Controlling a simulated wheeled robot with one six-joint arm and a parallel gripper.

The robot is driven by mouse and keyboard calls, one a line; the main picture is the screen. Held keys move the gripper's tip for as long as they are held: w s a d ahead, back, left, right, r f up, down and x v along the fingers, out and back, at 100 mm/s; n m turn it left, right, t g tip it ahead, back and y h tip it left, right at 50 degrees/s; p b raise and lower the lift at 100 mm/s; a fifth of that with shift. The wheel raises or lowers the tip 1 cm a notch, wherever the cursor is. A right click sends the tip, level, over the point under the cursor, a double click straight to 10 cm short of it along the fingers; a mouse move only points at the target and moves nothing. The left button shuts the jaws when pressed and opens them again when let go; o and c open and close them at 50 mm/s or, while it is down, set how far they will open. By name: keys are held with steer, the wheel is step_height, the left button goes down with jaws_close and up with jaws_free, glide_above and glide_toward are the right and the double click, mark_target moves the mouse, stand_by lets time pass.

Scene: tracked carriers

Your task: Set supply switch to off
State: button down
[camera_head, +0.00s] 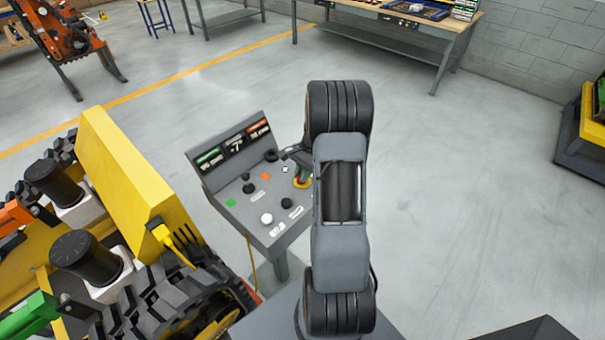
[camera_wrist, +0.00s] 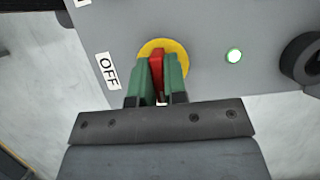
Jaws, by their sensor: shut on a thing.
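The supply switch (camera_wrist: 156,66) has a red handle on a round yellow plate (camera_wrist: 150,45), set in a grey control panel (camera_wrist: 215,20). A white OFF label (camera_wrist: 107,71) is left of the plate in the wrist view. My gripper (camera_wrist: 159,78) has green fingers shut on the red handle, one on each side. The handle runs roughly up and down in that view, not towards the OFF label. In the head view the control panel (camera_head: 238,205) stands on a post, and my gripper (camera_head: 302,172) is at its right edge, largely beside my arm.
A yellow tracked carrier (camera_head: 130,170) stands close left of the panel. Open floor (camera_head: 460,190) lies to the right. A workbench (camera_head: 430,40) is at the back.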

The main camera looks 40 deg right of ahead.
steer(key=shift+n, duration=0.3)
steer(key=n+g, duration=0.1)
steer(key=n, duration=0.2)
steer(key=shift+n+g+h+b, duration=0.3)
steer(key=shift+n+h, duration=0.1)
steer(key=n+g+h, duration=0.1)
steer(key=n, duration=0.3)
steer(key=shift+n, duration=0.3)
steer(key=n+h, duration=0.1)
steer(key=n, duration=0.3)
steer(key=shift+g+h+b, duration=0.4)
steer(key=n, duration=0.2)
steer(key=n+h, duration=0.1)
steer(key=n, duration=0.1)
steer(key=shift+r+n+h, duration=0.1)
steer(key=shift+n+h, duration=0.2)
steer(key=shift+w, duration=0.1)
steer(key=c, duration=1.2)
jaws_free()
steer(key=shift+o, duration=0.2)
